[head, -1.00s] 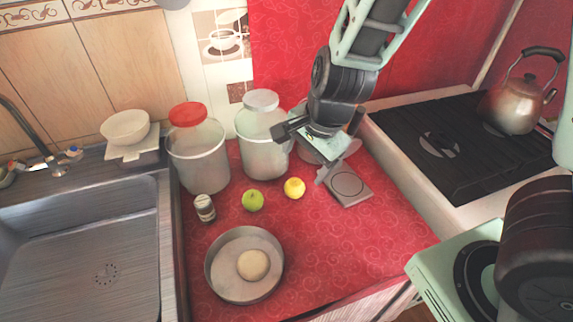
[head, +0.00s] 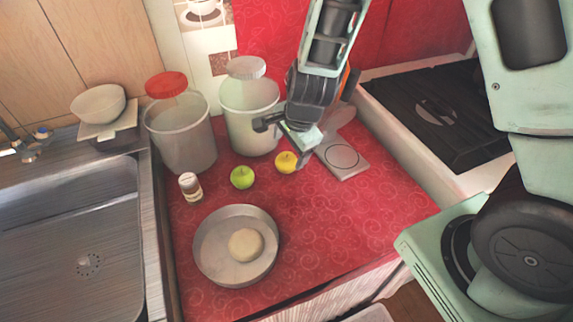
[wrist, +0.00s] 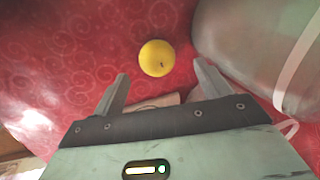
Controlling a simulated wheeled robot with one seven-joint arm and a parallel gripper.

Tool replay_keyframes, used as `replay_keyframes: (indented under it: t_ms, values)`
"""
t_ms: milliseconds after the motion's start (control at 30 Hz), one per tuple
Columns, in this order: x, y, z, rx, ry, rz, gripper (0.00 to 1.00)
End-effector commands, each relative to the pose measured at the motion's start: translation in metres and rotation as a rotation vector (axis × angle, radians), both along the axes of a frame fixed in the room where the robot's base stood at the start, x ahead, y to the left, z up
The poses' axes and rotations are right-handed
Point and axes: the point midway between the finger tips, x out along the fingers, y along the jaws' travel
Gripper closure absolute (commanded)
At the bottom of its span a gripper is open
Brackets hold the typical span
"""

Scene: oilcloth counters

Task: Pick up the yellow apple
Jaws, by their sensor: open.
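The yellow apple (head: 286,162) lies on the red oilcloth counter, to the right of a green apple (head: 242,177). My gripper (head: 282,143) hangs above and just behind the yellow apple, close to it in the head view. In the wrist view the yellow apple (wrist: 156,58) shows whole, beyond the fingertips and roughly between them. My gripper (wrist: 160,84) is open and empty there, its two fingers spread apart.
Two large canisters, one red-lidded (head: 182,135) and one white-lidded (head: 248,110), stand behind the apples. A kitchen scale (head: 342,158) lies to the right. A small jar (head: 190,187) and a round pan (head: 212,262) holding dough are left and in front. The front right counter is clear.

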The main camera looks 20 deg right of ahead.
Motion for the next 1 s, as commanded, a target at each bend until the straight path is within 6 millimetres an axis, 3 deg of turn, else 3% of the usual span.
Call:
replay_keyframes:
  t_ms: [300, 633, 667, 800, 833, 1000]
  values:
    - [0.008, -0.001, -0.043, -0.001, 0.003, 0.000, 0.24]
    - [0.010, -0.001, -0.049, -0.001, 0.001, 0.001, 0.24]
    - [0.010, -0.001, -0.049, -0.001, 0.001, 0.001, 0.30]
    - [0.010, -0.001, -0.049, -0.001, 0.001, 0.001, 0.69]
    - [0.010, -0.001, -0.049, -0.001, 0.001, 0.001, 0.73]
    - [0.010, -0.001, -0.049, -0.001, 0.001, 0.001, 0.74]
